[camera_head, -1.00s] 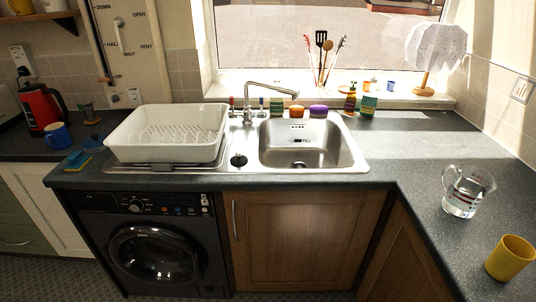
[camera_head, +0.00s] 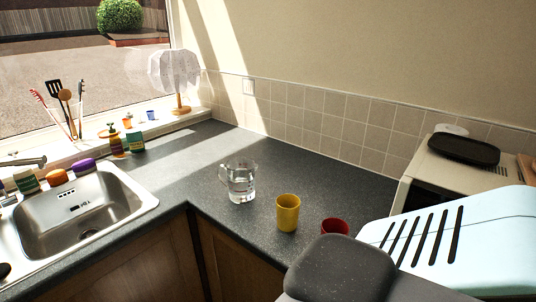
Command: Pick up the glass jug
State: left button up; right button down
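The glass jug (camera_head: 239,182) stands upright on the dark worktop, to the right of the sink. It is clear, with red markings and a handle on its left side. It seems to hold some clear liquid. A yellow cup (camera_head: 287,213) stands to its right and nearer to me, apart from it. Neither of my grippers is in view, so nothing shows touching the jug.
The sink (camera_head: 75,215) is at left, and a cream microwave (camera_head: 430,168) at right. A dark grey rounded shape and a pale blue slotted shape block the lower right; I cannot tell what they are.

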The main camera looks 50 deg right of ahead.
aim_at(240, 184)
jog(key=z, duration=2.2)
